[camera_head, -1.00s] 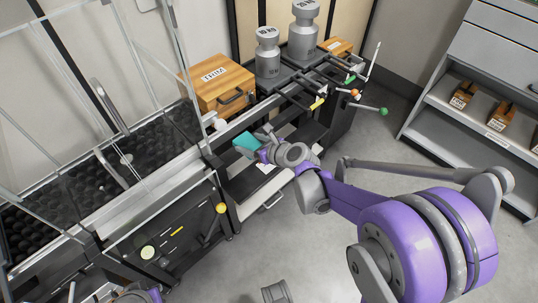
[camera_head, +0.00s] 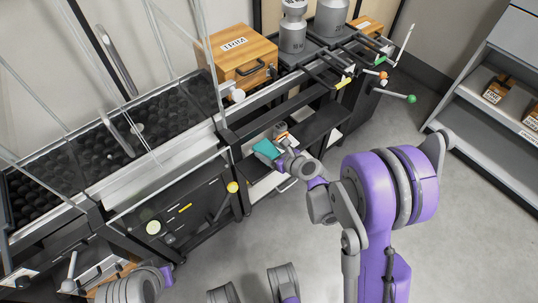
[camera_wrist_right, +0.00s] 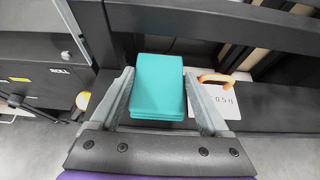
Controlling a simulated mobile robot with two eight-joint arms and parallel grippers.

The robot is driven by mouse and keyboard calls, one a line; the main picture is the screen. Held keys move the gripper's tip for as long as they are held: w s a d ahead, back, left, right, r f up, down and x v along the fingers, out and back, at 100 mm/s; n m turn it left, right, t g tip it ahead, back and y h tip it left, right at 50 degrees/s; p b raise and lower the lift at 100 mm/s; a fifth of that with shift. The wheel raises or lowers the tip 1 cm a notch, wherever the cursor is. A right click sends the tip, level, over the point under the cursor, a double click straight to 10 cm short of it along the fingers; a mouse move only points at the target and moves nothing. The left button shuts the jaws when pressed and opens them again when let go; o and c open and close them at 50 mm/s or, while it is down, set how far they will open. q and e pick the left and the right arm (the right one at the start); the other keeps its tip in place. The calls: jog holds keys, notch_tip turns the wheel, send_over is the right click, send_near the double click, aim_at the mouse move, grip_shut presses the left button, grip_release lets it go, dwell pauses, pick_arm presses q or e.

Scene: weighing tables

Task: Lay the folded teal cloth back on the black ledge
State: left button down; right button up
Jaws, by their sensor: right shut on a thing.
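The folded teal cloth (camera_head: 266,150) is a small thick pad. My right gripper (camera_head: 273,147) is shut on it, and in the right wrist view the cloth (camera_wrist_right: 157,86) sits between the two grey fingers. The cloth is over or at the near left part of the black ledge (camera_head: 312,132). The ledge also runs to the right in the right wrist view (camera_wrist_right: 285,117). I cannot tell whether the cloth touches the ledge. Part of my left arm shows at the lower left of the head view, but its gripper does not show.
An orange-handled item on a white card (camera_wrist_right: 216,92) lies just right of the cloth. Black rails stand behind the ledge. A wooden box (camera_head: 238,57) and grey weights (camera_head: 293,27) stand on the table above. A yellow knob (camera_head: 233,187) sits at the left.

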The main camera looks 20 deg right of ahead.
aim_at(269, 155)
jog(key=shift+f, duration=1.35)
jog(key=shift+f+b, duration=0.15)
jog(key=shift+b, duration=0.25)
jog(key=o, duration=1.3)
